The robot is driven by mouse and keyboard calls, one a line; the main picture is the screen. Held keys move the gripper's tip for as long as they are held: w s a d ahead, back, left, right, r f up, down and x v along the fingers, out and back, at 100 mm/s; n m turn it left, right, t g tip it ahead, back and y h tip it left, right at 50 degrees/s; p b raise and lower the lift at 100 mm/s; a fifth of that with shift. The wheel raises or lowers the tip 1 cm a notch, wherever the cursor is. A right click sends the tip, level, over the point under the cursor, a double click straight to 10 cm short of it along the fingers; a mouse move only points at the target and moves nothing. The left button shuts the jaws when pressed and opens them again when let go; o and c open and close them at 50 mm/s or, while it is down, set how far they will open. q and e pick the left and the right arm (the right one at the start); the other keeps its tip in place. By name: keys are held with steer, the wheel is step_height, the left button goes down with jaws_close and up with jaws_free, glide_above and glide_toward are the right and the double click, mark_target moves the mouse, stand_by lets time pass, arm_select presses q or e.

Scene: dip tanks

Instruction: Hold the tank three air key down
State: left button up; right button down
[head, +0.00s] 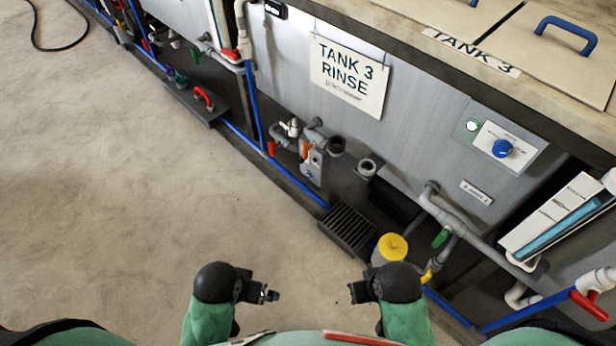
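Tank three's grey front panel (420,110) carries a hanging sign (348,76) reading TANK 3 RINSE. A white control plate (520,150) on the panel holds a blue round knob (502,148). A small white round button (471,126) on a green patch sits just left of that plate. Small print there is unreadable, and I cannot tell which of these is the air key. My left gripper (270,294) and my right gripper (354,292) are low in front of me, over the floor. Both look empty and apart from the panel. Their fingers are too small to judge.
A yellow-capped container (392,247), a floor grate (347,230) and grey pipes (455,215) stand below the panel. A red-handled valve (588,304) is at lower right. The tank lid (560,60) has a blue handle. The concrete floor (130,190) at left is clear.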

steer(key=shift+d+f, duration=0.1)
steer(key=shift+d, duration=0.2)
stand_by(0.4)
steer(key=shift+a, duration=0.2)
steer(key=shift+w, duration=0.15)
